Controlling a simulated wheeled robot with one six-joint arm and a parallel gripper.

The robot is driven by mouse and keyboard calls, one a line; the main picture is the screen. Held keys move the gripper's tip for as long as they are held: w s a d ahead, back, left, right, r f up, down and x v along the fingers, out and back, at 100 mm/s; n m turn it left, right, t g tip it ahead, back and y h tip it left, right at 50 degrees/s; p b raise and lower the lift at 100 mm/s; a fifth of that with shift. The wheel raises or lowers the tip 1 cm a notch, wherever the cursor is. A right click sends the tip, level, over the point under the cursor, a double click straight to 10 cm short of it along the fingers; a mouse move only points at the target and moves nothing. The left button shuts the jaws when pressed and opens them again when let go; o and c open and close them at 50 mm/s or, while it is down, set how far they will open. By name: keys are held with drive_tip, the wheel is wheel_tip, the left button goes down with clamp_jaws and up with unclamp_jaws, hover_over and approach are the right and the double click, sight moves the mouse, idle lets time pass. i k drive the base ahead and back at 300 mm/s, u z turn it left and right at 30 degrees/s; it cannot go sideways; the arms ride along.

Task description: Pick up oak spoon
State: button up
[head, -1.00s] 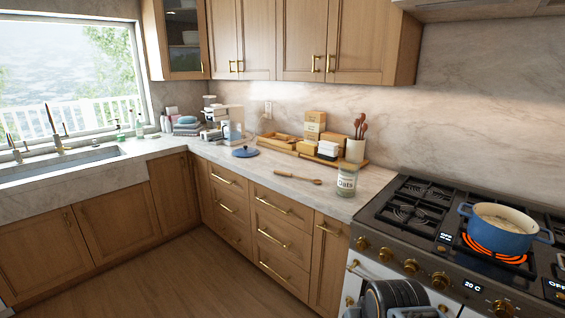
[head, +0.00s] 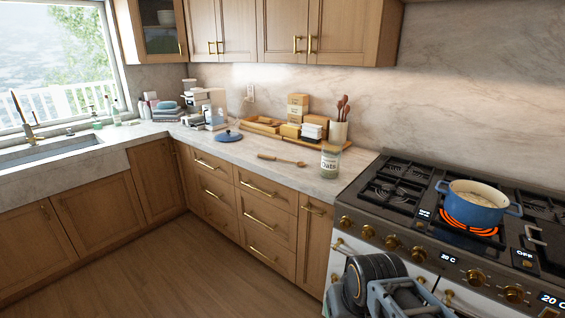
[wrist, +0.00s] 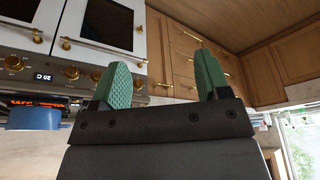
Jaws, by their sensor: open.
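The oak spoon (head: 281,160) lies flat on the marble counter, in front of the wooden tray and left of the oats jar. In the wrist view my gripper (wrist: 164,80) is open and empty, its two green pads apart. It faces the oven front and cabinets, and the spoon does not show there. In the head view part of my arm shows at the bottom, below the stove and well away from the spoon. The fingertips are not visible in the head view.
The oats jar (head: 331,161) stands right of the spoon, and a blue lid (head: 228,136) lies to its left. A tray (head: 349,144) with boxes and a utensil crock (head: 339,132) is behind. A blue pot (head: 474,207) sits on a glowing burner of the stove.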

sight(301, 164)
drive_tip(key=u, duration=0.5)
drive_tip(key=k, duration=0.6)
drive_tip(key=u, duration=0.9)
drive_tip(key=i, duration=3.35)
drive_tip(key=z, duration=0.95)
drive_tip(key=i, duration=1.05)
drive_tip(key=z, duration=1.6)
drive_tip(key=i, duration=0.75)
drive_tip(key=z, duration=0.5)
